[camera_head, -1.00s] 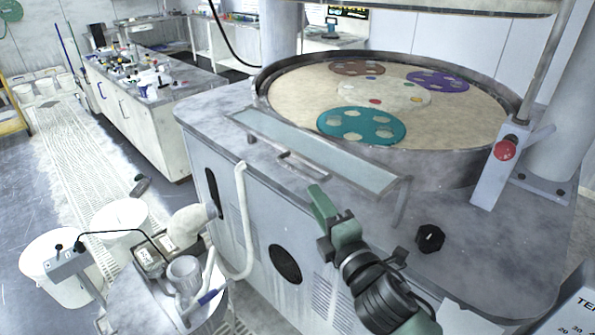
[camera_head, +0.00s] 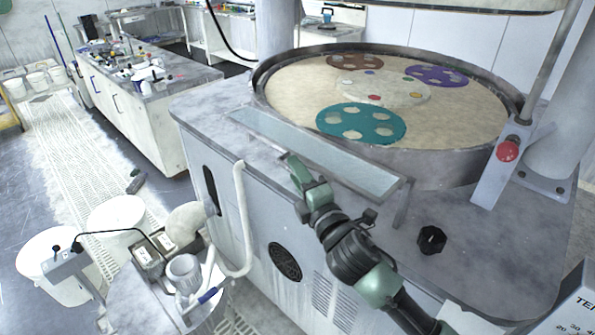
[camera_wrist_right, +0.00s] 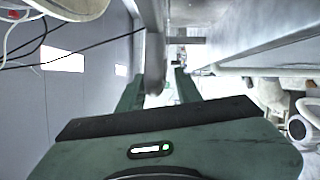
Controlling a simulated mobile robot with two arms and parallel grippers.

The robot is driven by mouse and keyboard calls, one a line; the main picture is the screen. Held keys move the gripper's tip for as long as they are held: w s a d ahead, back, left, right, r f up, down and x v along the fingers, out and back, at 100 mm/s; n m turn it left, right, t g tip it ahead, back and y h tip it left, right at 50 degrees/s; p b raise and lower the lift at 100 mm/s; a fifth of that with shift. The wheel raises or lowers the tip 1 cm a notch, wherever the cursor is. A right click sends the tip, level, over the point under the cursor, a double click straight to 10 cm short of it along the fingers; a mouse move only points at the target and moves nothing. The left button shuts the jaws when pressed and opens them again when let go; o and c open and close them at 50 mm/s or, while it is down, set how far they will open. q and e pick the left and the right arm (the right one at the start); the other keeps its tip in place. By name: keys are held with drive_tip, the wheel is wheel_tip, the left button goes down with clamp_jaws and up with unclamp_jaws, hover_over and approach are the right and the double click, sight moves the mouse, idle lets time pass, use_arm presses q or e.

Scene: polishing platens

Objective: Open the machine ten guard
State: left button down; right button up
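The guard (camera_head: 335,158) is a long clear panel in a grey frame along the front edge of the polishing machine, below the round platen. It lies tilted, with a bar handle on its front side. My right gripper (camera_head: 289,168) is at this handle, and its fingers hide most of it. In the right wrist view, the two green fingers (camera_wrist_right: 160,88) stand apart. A grey bar, seemingly the handle (camera_wrist_right: 154,60), runs between them, with gaps visible on both sides. My left gripper is not in view.
The platen (camera_head: 455,115) carries teal, brown and purple discs. A red button (camera_head: 508,151) on a post and a black knob (camera_head: 431,240) are at the right. A pale hose (camera_head: 240,215) hangs down the front. White buckets (camera_head: 115,222) stand at lower left.

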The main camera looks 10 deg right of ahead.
clamp_jaws()
drive_tip(key=shift+f, duration=0.1)
idle(1.3)
